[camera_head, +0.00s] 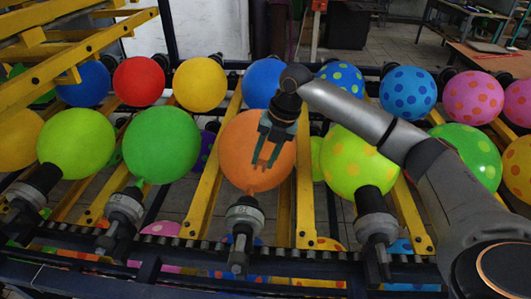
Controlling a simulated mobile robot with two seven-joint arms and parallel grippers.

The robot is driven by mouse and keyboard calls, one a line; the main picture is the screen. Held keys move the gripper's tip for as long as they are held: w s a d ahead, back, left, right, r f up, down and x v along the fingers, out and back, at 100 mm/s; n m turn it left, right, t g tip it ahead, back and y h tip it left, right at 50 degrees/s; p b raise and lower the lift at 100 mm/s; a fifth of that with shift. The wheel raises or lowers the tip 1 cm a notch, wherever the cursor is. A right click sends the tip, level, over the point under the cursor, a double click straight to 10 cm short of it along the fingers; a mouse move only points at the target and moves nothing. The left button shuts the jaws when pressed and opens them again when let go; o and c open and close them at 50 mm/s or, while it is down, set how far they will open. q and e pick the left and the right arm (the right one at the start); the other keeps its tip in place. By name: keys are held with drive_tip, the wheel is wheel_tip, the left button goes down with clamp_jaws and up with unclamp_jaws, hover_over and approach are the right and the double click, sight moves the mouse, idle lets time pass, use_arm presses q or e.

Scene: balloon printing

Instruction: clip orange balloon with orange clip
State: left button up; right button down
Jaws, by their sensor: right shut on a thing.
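The orange balloon (235,150) sits in the middle of the front row, neck down on a grey-and-black nozzle (243,222) of the rack. My right gripper (266,166) reaches in from the right and points down in front of the balloon, with its fingertips above the neck. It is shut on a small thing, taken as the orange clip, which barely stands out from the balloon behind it. Whether the fingers touch the balloon cannot be told. My left gripper is not in view.
A green balloon (161,143) stands to the left and a yellow-green dotted balloon (352,160) to the right, close to my arm. More balloons line the row behind. Yellow rails (207,190) run between them. A workbench (478,60) stands at the back right.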

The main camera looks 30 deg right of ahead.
approach(251, 188)
drive_tip(key=shift+f, duration=0.55)
drive_tip(key=shift+a+f+b, duration=0.3)
drive_tip(key=shift+b, duration=0.05)
drive_tip(key=shift+b+x, duration=1.3)
drive_tip(key=shift+b, duration=0.55)
drive_tip(key=shift+w, duration=0.2)
drive_tip(key=shift+r, duration=0.1)
drive_tip(key=shift+p, duration=0.6)
drive_tip(key=shift+b+x, duration=0.3)
drive_tip(key=shift+x, duration=0.85)
drive_tip(key=shift+f, duration=0.45)
